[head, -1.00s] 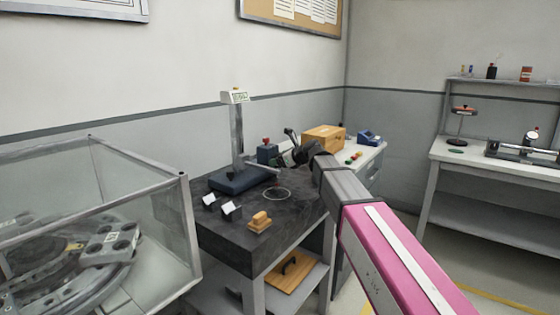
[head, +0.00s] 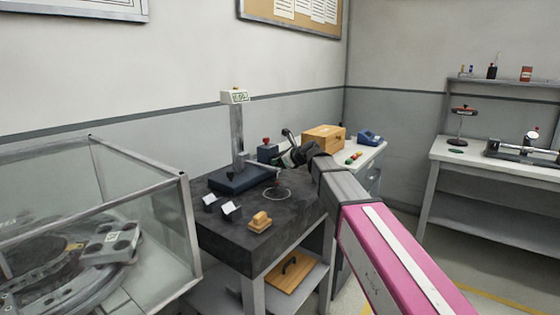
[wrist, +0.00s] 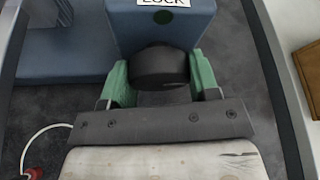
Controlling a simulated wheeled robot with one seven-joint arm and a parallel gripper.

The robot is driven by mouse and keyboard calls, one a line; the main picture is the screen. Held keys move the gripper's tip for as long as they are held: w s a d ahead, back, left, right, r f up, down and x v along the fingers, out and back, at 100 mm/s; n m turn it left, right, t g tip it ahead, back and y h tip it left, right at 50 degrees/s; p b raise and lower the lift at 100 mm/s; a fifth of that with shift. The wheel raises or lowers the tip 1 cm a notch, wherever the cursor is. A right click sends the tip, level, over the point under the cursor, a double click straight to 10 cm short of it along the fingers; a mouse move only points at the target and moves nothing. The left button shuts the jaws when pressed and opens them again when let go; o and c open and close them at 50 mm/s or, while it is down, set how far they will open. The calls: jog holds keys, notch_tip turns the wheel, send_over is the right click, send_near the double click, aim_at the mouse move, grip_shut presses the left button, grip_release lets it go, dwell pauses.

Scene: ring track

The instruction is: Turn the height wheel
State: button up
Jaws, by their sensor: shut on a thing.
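The height gauge stands on the dark stone table, with a blue base (head: 240,181), a grey upright column (head: 237,135) and a small display (head: 235,97) on top. The display's figures are too small to read surely. My gripper (wrist: 162,78) has green fingers, one on each side of a round black wheel (wrist: 160,66), and is shut on it. The wheel sits in front of a blue block (wrist: 193,28) labelled LOCK, with a green dot below the label. In the head view my dark gripper (head: 292,157) is over the table's back right; its fingertips and the wheel are not clear there.
A wooden box (head: 323,138) stands behind my arm. A glass-sided enclosure (head: 150,200) is close on the left. A grey bench (head: 490,165) is at right.

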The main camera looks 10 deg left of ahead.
jog(key=n+t, duration=0.2)
jog(key=n, duration=0.1)
jog(key=shift+n+t, duration=0.8)
jog(key=shift+n, duration=0.5)
jog(key=o, duration=0.9)
jog(key=shift+s+d, duration=0.1)
jog(key=v, duration=1)
jog(key=shift+s+d+r, duration=0.1)
jog(key=shift+s+d, duration=0.05)
jog(key=shift+s, duration=0.1)
